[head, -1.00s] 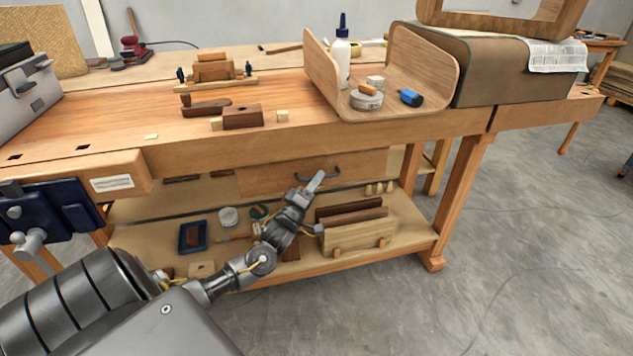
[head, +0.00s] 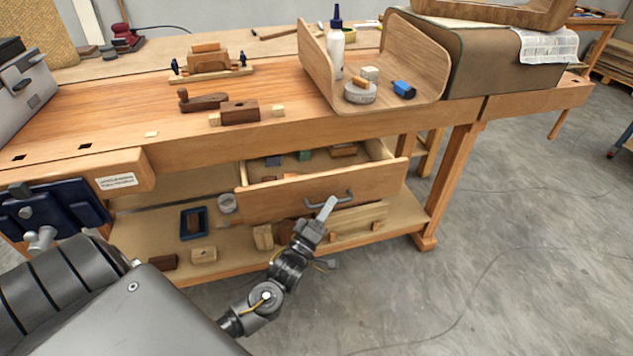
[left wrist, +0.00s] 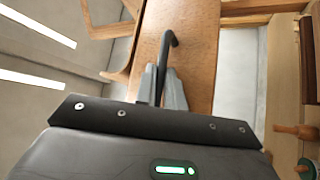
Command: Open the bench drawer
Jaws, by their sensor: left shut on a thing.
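The bench drawer (head: 290,199) is pulled out of the bench front, and its inside shows from above with several small blocks in it. Its dark bar handle (head: 345,194) is on the front panel. My left gripper (head: 328,210) is at the handle. In the left wrist view, the fingers of my left gripper (left wrist: 162,90) are closed around the handle (left wrist: 166,55), with the wooden drawer front (left wrist: 200,35) beyond. My right gripper is not in view.
The workbench top (head: 110,110) holds wooden planes, a curved plywood piece (head: 430,65) and a glue bottle (head: 336,45). A lower shelf (head: 225,255) under the drawer holds wooden pieces. The floor (head: 480,270) at right is clear.

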